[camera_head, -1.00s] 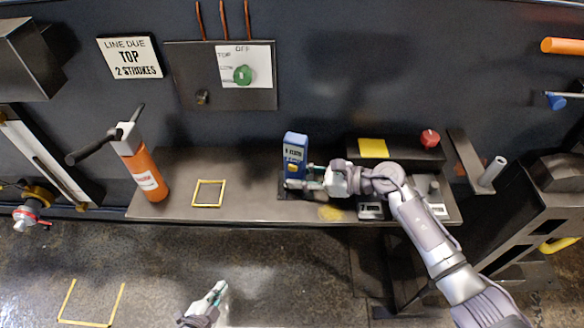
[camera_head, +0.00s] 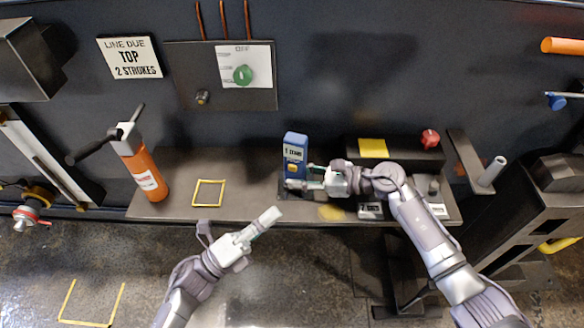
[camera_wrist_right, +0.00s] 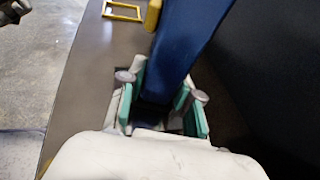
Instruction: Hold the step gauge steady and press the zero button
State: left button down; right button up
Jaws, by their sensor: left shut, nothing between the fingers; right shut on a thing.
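The step gauge (camera_head: 295,142) is a blue upright block with a pale display and a yellow button (camera_head: 292,168) on its front. It stands on the bench. My right gripper (camera_head: 303,178) is shut on the gauge's lower part. In the right wrist view the blue gauge (camera_wrist_right: 190,40) rises between the green-padded fingers (camera_wrist_right: 160,100), and the yellow button (camera_wrist_right: 153,15) sticks out from its left side. My left gripper (camera_head: 275,215) is shut and empty at the bench's front edge, below and left of the gauge, apart from it.
The bench (camera_head: 245,180) is clear left of the gauge, around a yellow square outline (camera_head: 209,193). An orange bottle-like tool (camera_head: 148,175) stands at the left. A dark box with a yellow patch (camera_head: 373,148) and a red knob (camera_head: 430,138) lies to the right.

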aim_at(293, 168)
pick_arm(q)
jog(key=shift+d+r, duration=0.15)
jog(key=shift+w+d, duration=0.4)
jog(key=shift+w, duration=1)
jog(key=shift+w+d, duration=0.45)
jog(key=shift+w, duration=0.95)
jog(key=shift+w+d, duration=0.4)
jog(key=shift+w, duration=1)
jog(key=shift+w+d, duration=0.15)
jog(key=shift+w, duration=0.25)
